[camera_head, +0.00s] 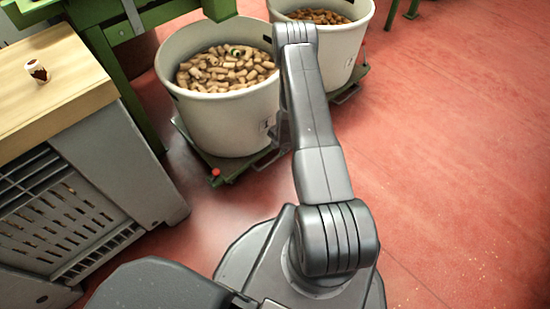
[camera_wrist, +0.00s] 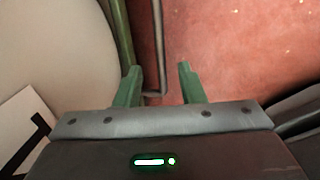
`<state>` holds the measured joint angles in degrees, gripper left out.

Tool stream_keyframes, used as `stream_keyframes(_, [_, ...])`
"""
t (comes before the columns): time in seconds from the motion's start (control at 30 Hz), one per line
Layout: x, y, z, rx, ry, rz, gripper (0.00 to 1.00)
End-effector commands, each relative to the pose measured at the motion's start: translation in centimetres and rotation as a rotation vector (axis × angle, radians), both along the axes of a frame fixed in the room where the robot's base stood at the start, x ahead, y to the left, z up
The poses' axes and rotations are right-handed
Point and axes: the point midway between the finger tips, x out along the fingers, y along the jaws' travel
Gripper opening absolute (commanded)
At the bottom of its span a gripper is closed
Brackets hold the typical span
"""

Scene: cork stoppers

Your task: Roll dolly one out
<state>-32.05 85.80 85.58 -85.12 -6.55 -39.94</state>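Two low green dollies each carry a pale round tub of cork stoppers. The nearer dolly (camera_head: 228,170) has a red knob at its front corner, and its tub (camera_head: 225,125) bears a label. The farther dolly (camera_head: 360,75) stands behind and to the right under the second tub (camera_head: 340,50). My arm hides the gripper in the head view.
A grey slatted crate (camera_head: 130,165) with a wooden top (camera_head: 65,100) stands at the left, a marked cork (camera_head: 37,72) on it. A green frame (camera_head: 120,85) rises behind it. Open red floor (camera_head: 460,150) lies to the right.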

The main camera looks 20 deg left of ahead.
Motion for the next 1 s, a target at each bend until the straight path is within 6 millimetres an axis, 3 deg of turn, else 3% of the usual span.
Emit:
stream_keyframes(0.03, [0.0, 0.2, -1.7, -0.001, 0.001, 0.000, 0.36])
stream_keyframes(0.1, [0.1, 0.5, -3.1, -0.001, 0.000, 0.000, 0.36])
stream_keyframes(0.33, [0.5, 1.2, -6.8, -0.001, 0.000, 0.000, 0.36])
stream_keyframes(0.53, [0.6, 1.5, -8.2, 0.000, -0.001, -0.002, 0.36])
stream_keyframes(0.83, [0.7, 1.5, -8.3, 0.000, -0.001, -0.001, 0.36])
stream_keyframes(1.0, [0.7, 1.5, -8.3, 0.000, -0.001, -0.002, 0.05])
